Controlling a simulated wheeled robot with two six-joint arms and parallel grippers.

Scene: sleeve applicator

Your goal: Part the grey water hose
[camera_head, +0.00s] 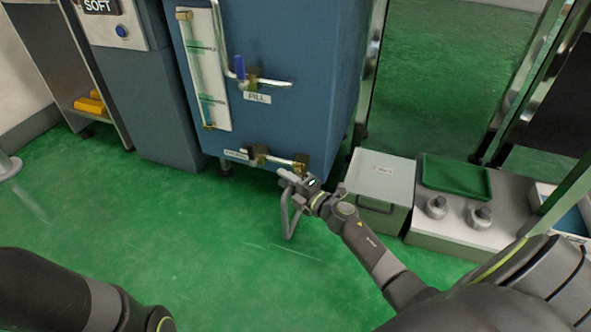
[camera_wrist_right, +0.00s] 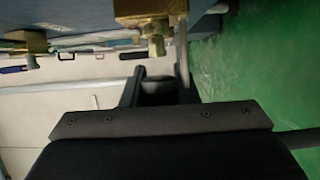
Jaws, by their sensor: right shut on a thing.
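The grey hose (camera_head: 286,214) shows in the head view as a short bent loop hanging below my right gripper, in front of the blue tank (camera_head: 270,60). My right gripper (camera_head: 291,179) is shut on the hose near its upper part, just below the brass outlet valve (camera_head: 300,163) at the tank's bottom. In the right wrist view, the fingers (camera_wrist_right: 156,86) are close under a brass fitting (camera_wrist_right: 150,8), and a pale length of hose (camera_wrist_right: 183,58) runs beside them. I cannot tell whether the hose touches the outlet. My left arm is at the lower left; its gripper is out of the picture.
A grey lidded box (camera_head: 380,178) stands right of my right gripper. Beside it are a green tray (camera_head: 456,177) and two grey knobbed parts (camera_head: 436,207) on a low unit. A blue cabinet (camera_head: 155,110) stands left. The green floor in front is clear.

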